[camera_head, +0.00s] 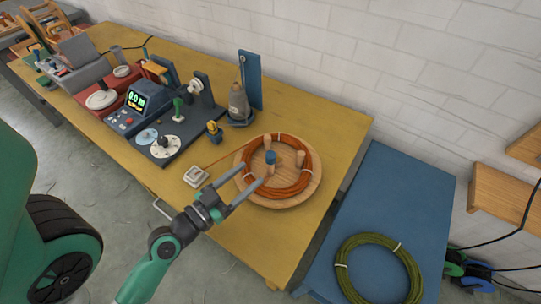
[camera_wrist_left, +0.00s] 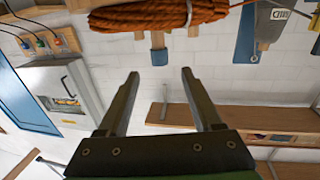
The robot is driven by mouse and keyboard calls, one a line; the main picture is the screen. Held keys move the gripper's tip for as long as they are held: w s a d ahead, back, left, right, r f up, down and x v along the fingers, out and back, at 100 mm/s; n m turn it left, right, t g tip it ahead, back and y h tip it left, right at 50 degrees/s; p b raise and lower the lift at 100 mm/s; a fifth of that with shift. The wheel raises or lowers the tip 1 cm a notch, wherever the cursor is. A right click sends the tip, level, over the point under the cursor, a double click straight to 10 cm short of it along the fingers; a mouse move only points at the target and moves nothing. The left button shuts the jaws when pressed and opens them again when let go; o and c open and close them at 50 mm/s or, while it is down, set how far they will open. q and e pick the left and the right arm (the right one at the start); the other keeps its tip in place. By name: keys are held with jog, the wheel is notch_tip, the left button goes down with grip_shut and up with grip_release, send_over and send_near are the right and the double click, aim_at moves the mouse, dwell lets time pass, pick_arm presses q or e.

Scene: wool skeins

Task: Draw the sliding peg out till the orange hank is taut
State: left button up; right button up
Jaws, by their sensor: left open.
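The orange hank (camera_head: 301,187) lies as a loose-looking ring around several pegs on a round wooden board (camera_head: 284,204). One peg (camera_head: 270,158) has a blue top; plain wooden pegs (camera_head: 300,158) stand near it inside the ring. My left gripper (camera_head: 256,173) is open, its fingers over the near left side of the ring, pointing toward the blue-topped peg. In the left wrist view the empty open jaws (camera_wrist_left: 160,73) lie just below a blue peg end (camera_wrist_left: 159,56), with the orange hank (camera_wrist_left: 155,15) above it. Contact cannot be told. My right gripper is out of view.
A blue table (camera_head: 395,195) at right holds an olive hank (camera_head: 410,270).

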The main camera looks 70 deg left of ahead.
aim_at(267, 160)
pick_arm(q)
jog(key=shift+w+a+r+p, duration=0.25)
jog(key=shift+w+p, duration=0.2)
jog(key=shift+w, duration=0.1)
jog(key=shift+w+a+r+p, duration=0.2)
jog(key=shift+w+r+p, duration=0.05)
jog(key=shift+w+p, duration=0.25)
jog(key=x, duration=0.4)
jog(key=f+p+x, duration=0.1)
jog(key=x, duration=0.2)
jog(key=shift+s, duration=0.1)
grip_shut()
